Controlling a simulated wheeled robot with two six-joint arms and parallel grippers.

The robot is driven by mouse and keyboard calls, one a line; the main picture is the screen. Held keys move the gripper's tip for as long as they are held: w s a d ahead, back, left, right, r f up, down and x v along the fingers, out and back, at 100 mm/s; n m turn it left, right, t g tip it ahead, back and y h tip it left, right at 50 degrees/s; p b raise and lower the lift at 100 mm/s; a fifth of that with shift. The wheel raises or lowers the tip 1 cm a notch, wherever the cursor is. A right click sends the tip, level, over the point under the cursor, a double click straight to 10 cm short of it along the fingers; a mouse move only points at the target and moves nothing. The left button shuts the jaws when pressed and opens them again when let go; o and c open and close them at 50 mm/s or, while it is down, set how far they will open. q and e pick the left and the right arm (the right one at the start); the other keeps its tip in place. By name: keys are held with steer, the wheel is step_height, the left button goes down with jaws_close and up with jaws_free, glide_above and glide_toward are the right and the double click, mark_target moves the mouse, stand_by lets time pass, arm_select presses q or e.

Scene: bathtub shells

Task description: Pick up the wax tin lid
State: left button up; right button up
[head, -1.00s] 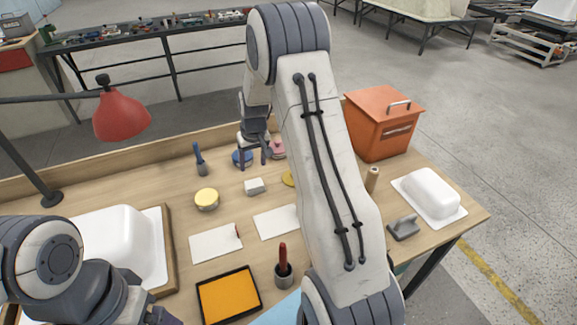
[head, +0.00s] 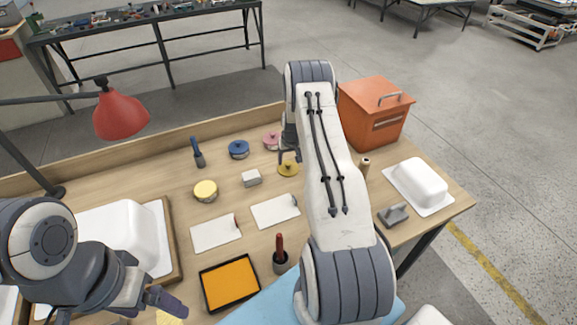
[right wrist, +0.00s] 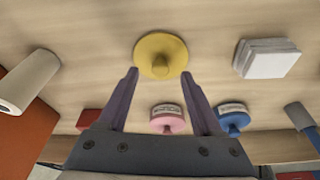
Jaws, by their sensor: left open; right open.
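The wax tin lid looks to be the flat yellow disc with a round knob (head: 289,170), lying on the workbench; it also shows at the top centre of the right wrist view (right wrist: 160,52). My right gripper (right wrist: 160,74) is open and empty, its two fingers pointing at the lid, one toward each side. In the head view my right gripper (head: 288,157) is at the lid, partly hidden by my arm; whether it touches cannot be told. My left gripper (head: 148,302) is open and empty at the lower left.
A yellow-topped tin (head: 205,191) is further left. An orange bin (head: 372,115) and a tan roll (head: 364,168) stand to the right.

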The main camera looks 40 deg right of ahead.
mark_target(288, 166)
steer(key=shift+p+x, duration=0.3)
steer(key=shift+x, duration=1.15)
jaws_close()
steer(key=shift+r, duration=0.15)
